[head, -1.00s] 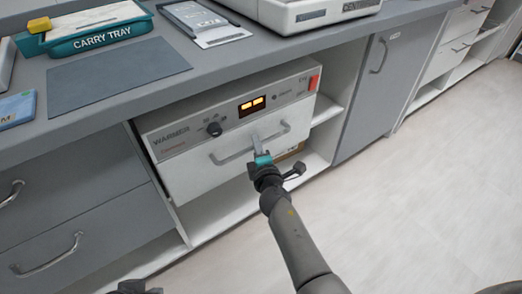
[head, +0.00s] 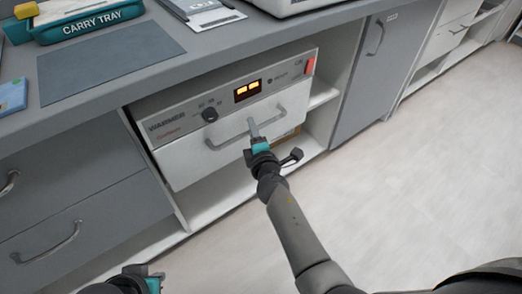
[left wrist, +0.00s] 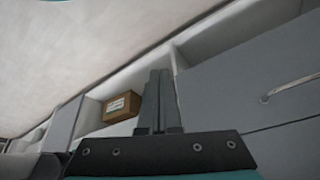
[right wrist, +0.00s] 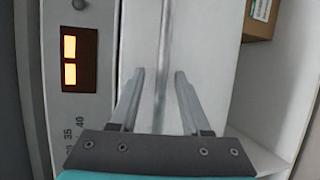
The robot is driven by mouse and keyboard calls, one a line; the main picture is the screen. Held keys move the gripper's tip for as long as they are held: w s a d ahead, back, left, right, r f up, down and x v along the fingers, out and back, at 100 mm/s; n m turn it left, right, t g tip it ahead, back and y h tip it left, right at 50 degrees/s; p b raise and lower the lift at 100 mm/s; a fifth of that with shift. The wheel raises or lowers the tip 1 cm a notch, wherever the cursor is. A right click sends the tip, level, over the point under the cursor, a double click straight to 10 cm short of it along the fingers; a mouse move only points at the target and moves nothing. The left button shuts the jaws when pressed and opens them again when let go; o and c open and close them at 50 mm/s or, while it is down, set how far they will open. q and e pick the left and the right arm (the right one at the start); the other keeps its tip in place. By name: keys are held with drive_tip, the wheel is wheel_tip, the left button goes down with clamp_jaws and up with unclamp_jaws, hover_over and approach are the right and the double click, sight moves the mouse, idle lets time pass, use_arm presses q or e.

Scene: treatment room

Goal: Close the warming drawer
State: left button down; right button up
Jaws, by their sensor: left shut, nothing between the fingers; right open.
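The warmer (head: 170,122) sits in an open bay under the counter, with two lit orange displays on its panel. Its white warming drawer (head: 200,166) has a long bar handle (head: 228,139). How far the drawer stands out is hard to tell. My right gripper (head: 253,128) is open at the middle of the handle. In the right wrist view the handle bar (right wrist: 164,50) runs between the spread fingers (right wrist: 158,90), with gaps on both sides. My left gripper (head: 152,279) is low at the left, away from the drawer; its fingers (left wrist: 160,95) are shut and empty.
The grey counter (head: 210,55) overhangs the bay and carries a carry tray (head: 90,22) and a grey mat (head: 105,62). Grey drawers (head: 85,190) are at the left and a cupboard door (head: 365,75) at the right. A cardboard box (left wrist: 122,106) is on the lower shelf. The floor (head: 410,180) is clear.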

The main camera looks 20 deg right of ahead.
use_arm(q)
drive_tip(key=shift+w+f+p, duration=0.1)
drive_tip(key=shift+f+p, duration=0.45)
drive_tip(key=shift+f, duration=0.8)
use_arm(e)
drive_tip(key=s+r, duration=0.2)
drive_tip(key=s, duration=1.1)
drive_tip(key=shift+s+a+r, duration=0.2)
drive_tip(key=shift+s+a, duration=0.15)
use_arm(q)
drive_tip(key=shift+s+f+g, duration=0.1)
drive_tip(key=shift+s+g, duration=0.1)
drive_tip(key=shift+g, duration=0.1)
